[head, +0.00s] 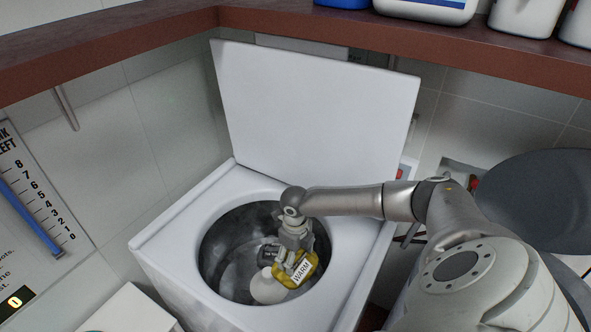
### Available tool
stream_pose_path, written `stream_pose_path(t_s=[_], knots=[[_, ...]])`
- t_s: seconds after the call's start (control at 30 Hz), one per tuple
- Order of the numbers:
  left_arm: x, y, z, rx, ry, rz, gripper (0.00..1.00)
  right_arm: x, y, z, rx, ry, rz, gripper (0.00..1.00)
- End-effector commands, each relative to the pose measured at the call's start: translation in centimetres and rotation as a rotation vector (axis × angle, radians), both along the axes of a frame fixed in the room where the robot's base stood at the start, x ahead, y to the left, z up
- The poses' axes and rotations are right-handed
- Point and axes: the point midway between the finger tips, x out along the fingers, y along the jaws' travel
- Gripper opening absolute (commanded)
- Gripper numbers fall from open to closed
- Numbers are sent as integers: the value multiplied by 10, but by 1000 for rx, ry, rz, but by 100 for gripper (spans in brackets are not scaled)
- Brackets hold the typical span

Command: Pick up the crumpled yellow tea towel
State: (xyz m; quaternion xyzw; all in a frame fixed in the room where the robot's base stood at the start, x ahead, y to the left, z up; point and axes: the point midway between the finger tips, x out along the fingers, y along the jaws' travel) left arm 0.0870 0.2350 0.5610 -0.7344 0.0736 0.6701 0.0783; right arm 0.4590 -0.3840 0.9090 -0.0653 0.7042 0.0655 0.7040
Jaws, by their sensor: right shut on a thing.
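The crumpled yellow tea towel (309,259) is held by my right gripper (288,262), inside the round opening of a white top-loading washing machine (180,233). My right arm reaches in from the right and its gripper points down into the drum. The gripper is shut on the towel, and its fingers hide part of it. A white label reading "WARM" lies across the yellow. My left gripper is not in view.
The grey metal drum (225,245) surrounds my right gripper, with its rim close by. A pale rounded object (266,288) sits in the drum beside the towel. The machine's white lid (315,110) stands open behind. A brown shelf (420,45) with containers runs above.

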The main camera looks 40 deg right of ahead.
Motion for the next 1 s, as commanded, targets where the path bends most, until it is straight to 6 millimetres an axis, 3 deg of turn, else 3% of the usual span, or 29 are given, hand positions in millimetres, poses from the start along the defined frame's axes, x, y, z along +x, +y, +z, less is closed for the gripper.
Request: stream_pose_path(t_s=[0.53, 1.0], knots=[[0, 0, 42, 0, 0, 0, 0, 0, 0, 42, 0, -1, 0, 42], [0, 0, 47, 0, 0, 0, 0, 0, 0, 47, 0, -1, 0, 42]])
